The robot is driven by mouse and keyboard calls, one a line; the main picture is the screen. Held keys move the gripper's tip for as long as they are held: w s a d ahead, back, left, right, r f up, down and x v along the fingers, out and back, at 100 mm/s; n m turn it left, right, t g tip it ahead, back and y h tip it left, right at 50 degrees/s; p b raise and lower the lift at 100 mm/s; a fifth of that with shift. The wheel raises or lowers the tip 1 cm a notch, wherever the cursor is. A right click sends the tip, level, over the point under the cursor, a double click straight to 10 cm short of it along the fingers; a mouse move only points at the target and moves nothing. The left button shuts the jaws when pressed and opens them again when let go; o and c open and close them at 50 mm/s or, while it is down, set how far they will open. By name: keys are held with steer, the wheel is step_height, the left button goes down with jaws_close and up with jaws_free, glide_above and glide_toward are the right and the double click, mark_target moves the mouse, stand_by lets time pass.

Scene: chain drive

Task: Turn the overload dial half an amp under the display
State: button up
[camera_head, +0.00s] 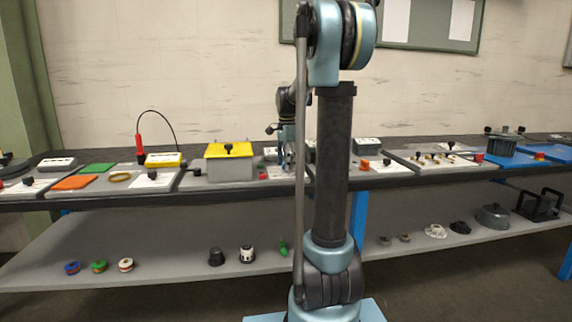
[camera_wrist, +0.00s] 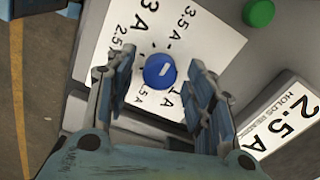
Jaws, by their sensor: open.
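In the wrist view a round blue dial (camera_wrist: 160,71) with a short white mark sits on a white scale card (camera_wrist: 205,35). Printed values around it include 2.5 A, 3 A and 3.5 A; the smaller ones near the fingers are partly covered. I cannot tell surely which value the mark points at. A white display (camera_wrist: 287,117) at the right reads "HOLDS READING" and 2.5 A. My gripper (camera_wrist: 160,62) is open, with one finger on each side of the dial and gaps visible between. In the head view my arm hides the dial.
A green button (camera_wrist: 259,13) sits beyond the card, upper right in the wrist view. In the head view a grey box with a yellow lid (camera_head: 229,150) stands left of my arm on the bench. A lower shelf (camera_head: 180,272) holds several small parts.

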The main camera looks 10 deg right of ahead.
steer(key=shift+c, duration=0.6)
steer(key=c, duration=0.9)
steer(key=shift+c, duration=0.2)
